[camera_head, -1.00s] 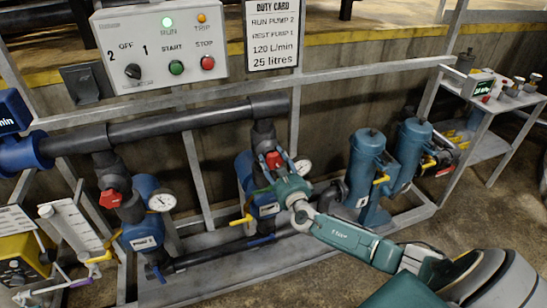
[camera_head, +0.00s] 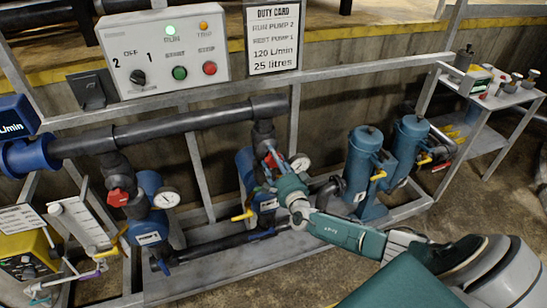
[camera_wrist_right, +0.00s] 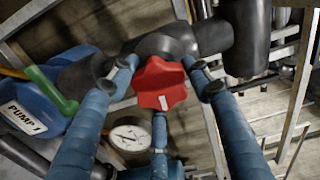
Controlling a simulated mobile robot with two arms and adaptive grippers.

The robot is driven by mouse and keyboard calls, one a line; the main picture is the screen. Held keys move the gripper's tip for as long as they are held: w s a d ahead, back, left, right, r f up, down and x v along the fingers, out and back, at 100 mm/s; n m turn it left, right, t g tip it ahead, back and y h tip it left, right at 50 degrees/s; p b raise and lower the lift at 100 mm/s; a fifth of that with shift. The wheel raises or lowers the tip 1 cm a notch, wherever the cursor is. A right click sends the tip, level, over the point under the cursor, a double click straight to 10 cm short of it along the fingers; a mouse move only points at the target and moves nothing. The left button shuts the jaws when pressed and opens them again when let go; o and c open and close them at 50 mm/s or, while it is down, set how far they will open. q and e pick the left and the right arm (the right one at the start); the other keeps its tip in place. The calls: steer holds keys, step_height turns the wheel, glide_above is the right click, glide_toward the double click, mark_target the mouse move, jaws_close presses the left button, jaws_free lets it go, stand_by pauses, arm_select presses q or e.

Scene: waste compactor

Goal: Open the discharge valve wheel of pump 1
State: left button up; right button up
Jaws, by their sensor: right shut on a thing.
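The red valve wheel (camera_wrist_right: 160,85) of pump 1 sits on a black pipe in the middle of the right wrist view, with a white mark on its face. Pump 1 (camera_wrist_right: 28,112) is a blue body with a "PUMP 1" label at the left of that view. My right gripper (camera_wrist_right: 162,78) has its blue fingers around the wheel and is shut on it. In the head view this gripper (camera_head: 275,164) covers most of the wheel at the right-hand pump. My left gripper is not in view.
A second red wheel (camera_head: 118,197) stands on the left-hand pump. A yellow lever (camera_head: 243,215) and a gauge (camera_head: 300,163) are close to my right gripper. Grey frame rails (camera_head: 220,87) run behind. Blue canisters (camera_head: 364,172) stand to the right. The floor in front is clear.

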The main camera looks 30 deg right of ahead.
steer(key=shift+s+d+f+n, duration=0.1)
steer(key=shift+f+n, duration=0.1)
steer(key=shift+n, duration=0.5)
steer(key=shift+p, duration=0.3)
steer(key=o, duration=1.2)
steer(key=shift+d+r, duration=0.15)
steer(key=shift+s, duration=0.15)
steer(key=v, duration=1.1)
steer(key=shift+s, duration=0.35)
